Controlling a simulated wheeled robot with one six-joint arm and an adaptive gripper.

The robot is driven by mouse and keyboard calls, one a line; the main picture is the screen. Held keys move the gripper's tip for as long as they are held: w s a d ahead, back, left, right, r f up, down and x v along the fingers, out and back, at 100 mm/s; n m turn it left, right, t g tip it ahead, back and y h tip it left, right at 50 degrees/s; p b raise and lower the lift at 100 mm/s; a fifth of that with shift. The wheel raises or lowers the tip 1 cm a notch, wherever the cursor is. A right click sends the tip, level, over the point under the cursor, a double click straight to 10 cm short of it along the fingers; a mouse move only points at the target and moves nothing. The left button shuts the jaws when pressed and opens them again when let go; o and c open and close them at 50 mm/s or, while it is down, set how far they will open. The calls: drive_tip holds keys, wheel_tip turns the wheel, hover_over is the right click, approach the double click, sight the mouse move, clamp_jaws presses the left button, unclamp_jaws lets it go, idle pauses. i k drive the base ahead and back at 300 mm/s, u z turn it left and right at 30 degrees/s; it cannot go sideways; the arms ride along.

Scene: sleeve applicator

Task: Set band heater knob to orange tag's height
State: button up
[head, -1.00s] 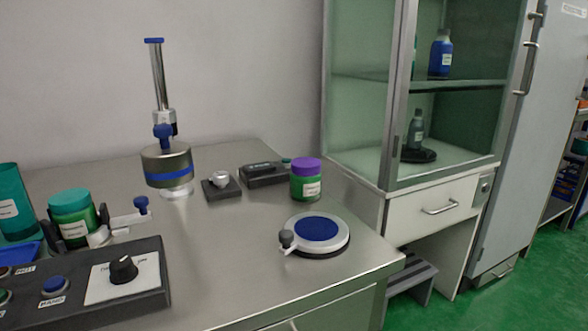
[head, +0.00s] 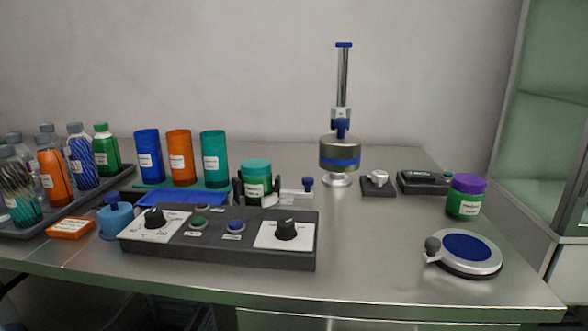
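A dark control panel (head: 218,258) stands near the table's front edge. It has a left black knob (head: 154,217) and a right black knob (head: 286,230), each on a white scale plate. Between them are a green button (head: 198,222) and a blue button (head: 236,226) with small labels. I cannot read which knob is the band heater's, nor the scale marks. A flat orange piece with a white label (head: 70,227) lies left of the panel. I cannot tell whether it is the orange tag. My gripper is not in view.
A steel drum with a blue band (head: 339,153) sits on a post behind the panel. Coloured cups (head: 179,158) and a tray (head: 84,195) of bottles stand left. A purple-lidded jar (head: 466,196) and a round blue-topped disc (head: 468,254) stand right. The table's middle right is clear.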

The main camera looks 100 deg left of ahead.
sight(380, 178)
drive_tip(key=u, duration=2.05)
